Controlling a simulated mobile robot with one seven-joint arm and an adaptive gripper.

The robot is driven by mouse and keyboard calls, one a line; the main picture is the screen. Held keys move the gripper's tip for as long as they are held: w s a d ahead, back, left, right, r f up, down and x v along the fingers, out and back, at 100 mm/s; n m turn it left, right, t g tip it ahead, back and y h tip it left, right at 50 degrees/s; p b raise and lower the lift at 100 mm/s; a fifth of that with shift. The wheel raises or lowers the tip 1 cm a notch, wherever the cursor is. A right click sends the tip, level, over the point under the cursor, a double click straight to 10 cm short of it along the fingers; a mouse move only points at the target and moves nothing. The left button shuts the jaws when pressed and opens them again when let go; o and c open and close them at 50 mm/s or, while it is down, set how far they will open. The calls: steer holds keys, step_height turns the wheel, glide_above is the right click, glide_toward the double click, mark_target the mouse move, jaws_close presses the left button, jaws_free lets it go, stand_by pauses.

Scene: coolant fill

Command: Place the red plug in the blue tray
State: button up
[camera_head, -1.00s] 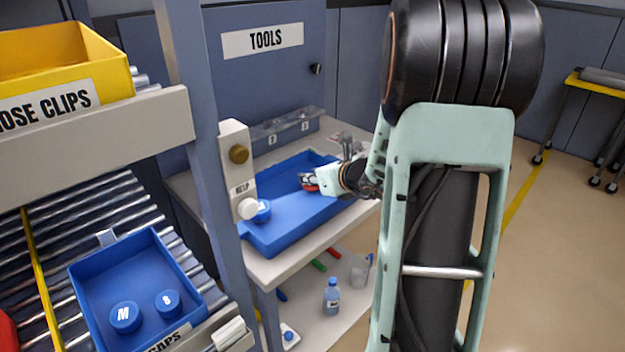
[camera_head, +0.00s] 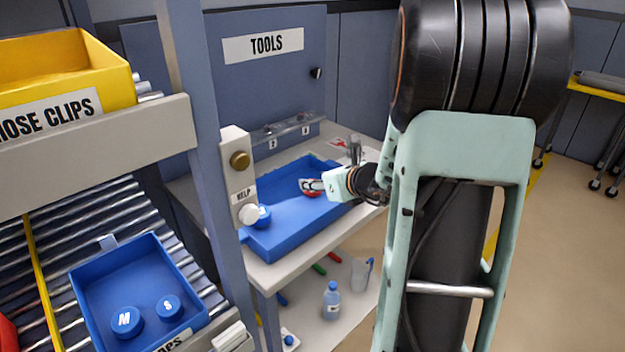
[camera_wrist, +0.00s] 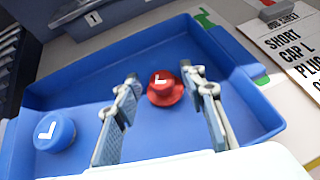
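The red plug (camera_wrist: 164,92), with a white letter L on its top, sits upright on the floor of the blue tray (camera_wrist: 75,92). In the head view the plug (camera_head: 312,194) shows as a small red patch beneath my fingertips. My gripper (camera_wrist: 164,80) is open, with one finger on each side of the plug and visible gaps between. In the head view my gripper (camera_head: 312,185) reaches into the tray (camera_head: 277,239) from the right.
A blue cap (camera_wrist: 54,133) marked L is in the tray's left part. The HELP post (camera_head: 239,175) stands at the tray's left end. A labelled sheet (camera_wrist: 286,45) lies beyond the tray. A bottle (camera_head: 331,300) and a clear jug (camera_head: 360,274) are on the shelf below.

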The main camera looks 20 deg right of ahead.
steer(key=p+v, duration=0.1)
steer(key=v, duration=0.8)
steer(key=shift+s+r, duration=0.1)
steer(key=shift+s, duration=0.1)
